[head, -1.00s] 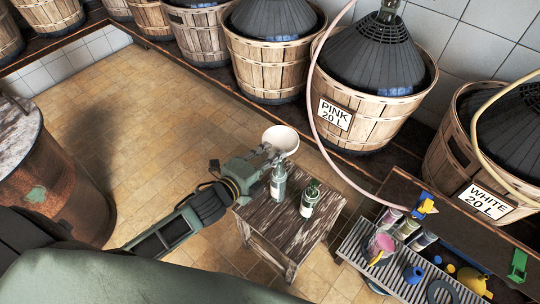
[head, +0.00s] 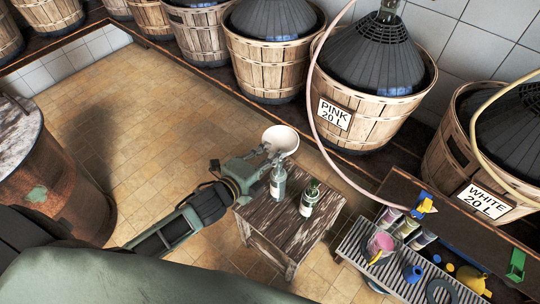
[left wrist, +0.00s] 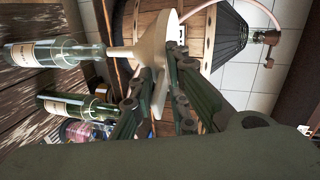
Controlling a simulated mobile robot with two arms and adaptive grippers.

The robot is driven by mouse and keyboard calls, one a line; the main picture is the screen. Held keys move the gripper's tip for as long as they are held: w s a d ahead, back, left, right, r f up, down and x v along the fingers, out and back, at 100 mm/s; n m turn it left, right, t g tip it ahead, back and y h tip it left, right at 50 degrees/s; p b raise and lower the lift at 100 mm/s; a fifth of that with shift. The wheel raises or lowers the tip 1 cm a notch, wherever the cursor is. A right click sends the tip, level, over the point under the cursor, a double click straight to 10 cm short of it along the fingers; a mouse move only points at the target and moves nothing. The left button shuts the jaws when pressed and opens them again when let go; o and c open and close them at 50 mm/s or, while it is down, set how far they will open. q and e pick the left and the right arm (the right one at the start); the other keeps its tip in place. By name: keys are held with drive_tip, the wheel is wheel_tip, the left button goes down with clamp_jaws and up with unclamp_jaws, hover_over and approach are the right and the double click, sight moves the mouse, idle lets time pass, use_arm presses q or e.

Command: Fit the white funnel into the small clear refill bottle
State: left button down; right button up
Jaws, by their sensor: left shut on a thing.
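The white funnel (head: 281,139) is held wide end up above the stool in the head view. It also shows in the left wrist view (left wrist: 150,48), its spout toward the clear bottle's mouth. My left gripper (head: 264,154) is shut on the funnel; its fingers show in the left wrist view (left wrist: 152,88). The small clear bottle (head: 278,184) stands upright on the stool, with a pale label, also in the left wrist view (left wrist: 48,53). The spout tip is at its mouth; I cannot tell whether it is inside. My right gripper is not in view.
A darker green bottle (head: 309,199) stands right of the clear one on the wooden stool (head: 262,217). A slatted rack (head: 385,268) with cups and small items is at lower right.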

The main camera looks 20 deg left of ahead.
use_arm(q)
drive_tip(key=shift+f+b, duration=1.9)
drive_tip(key=shift+f, duration=0.9)
idle(0.5)
drive_tip(key=shift+r, duration=0.1)
drive_tip(key=c, duration=1.6)
unclamp_jaws()
drive_tip(key=shift+c, duration=0.2)
drive_tip(key=shift+s, duration=0.1)
drive_tip(key=v, duration=1.2)
